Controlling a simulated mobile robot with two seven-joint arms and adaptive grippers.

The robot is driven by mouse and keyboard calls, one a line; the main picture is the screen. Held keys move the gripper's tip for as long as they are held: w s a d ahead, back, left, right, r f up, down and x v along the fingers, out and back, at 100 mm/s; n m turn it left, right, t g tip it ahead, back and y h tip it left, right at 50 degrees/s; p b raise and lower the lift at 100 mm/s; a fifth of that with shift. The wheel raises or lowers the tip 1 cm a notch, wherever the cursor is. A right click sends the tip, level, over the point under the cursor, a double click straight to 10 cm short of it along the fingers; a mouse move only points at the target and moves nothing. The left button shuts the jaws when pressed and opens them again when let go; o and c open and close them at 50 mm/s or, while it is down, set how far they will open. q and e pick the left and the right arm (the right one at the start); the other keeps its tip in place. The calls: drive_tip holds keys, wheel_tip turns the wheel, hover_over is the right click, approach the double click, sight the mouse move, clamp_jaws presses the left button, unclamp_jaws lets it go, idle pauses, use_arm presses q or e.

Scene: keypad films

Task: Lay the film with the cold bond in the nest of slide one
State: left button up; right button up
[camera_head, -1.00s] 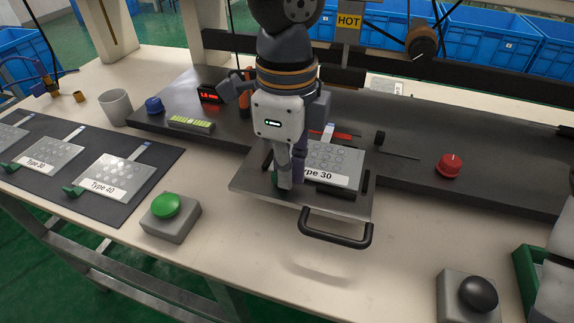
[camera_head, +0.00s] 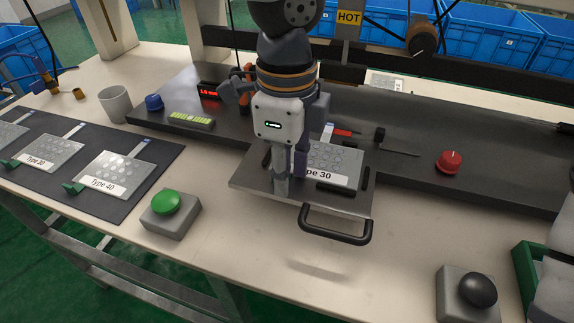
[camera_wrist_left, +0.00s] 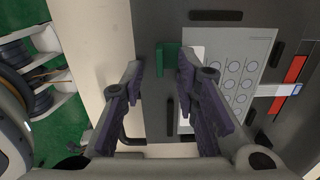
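A grey film with round keys, a blue-tipped tail and a label reading "pe 30" (camera_head: 335,165) lies on the slide plate (camera_head: 250,180), between dark bars. The gripper partly hides its label. The slide has a black handle (camera_head: 337,228) at its front. My left gripper (camera_head: 290,188) is over the film's left side, fingers pointing down. In the left wrist view my left gripper (camera_wrist_left: 160,72) is open. The film's green tab (camera_wrist_left: 168,60) shows between and just beyond its fingertips, with the keys (camera_wrist_left: 238,82) beside it. My right gripper is out of view.
A dark mat (camera_head: 150,190) at left holds more films, among them Type 30 (camera_head: 50,153) and Type 40 (camera_head: 112,175). A green button (camera_head: 166,203), a black button (camera_head: 478,291) and a red knob (camera_head: 449,162) stand around. A grey cup (camera_head: 115,104) stands behind the mat.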

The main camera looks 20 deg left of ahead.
use_arm(q)
wheel_tip(320, 180, up, 12)
idle(0.3)
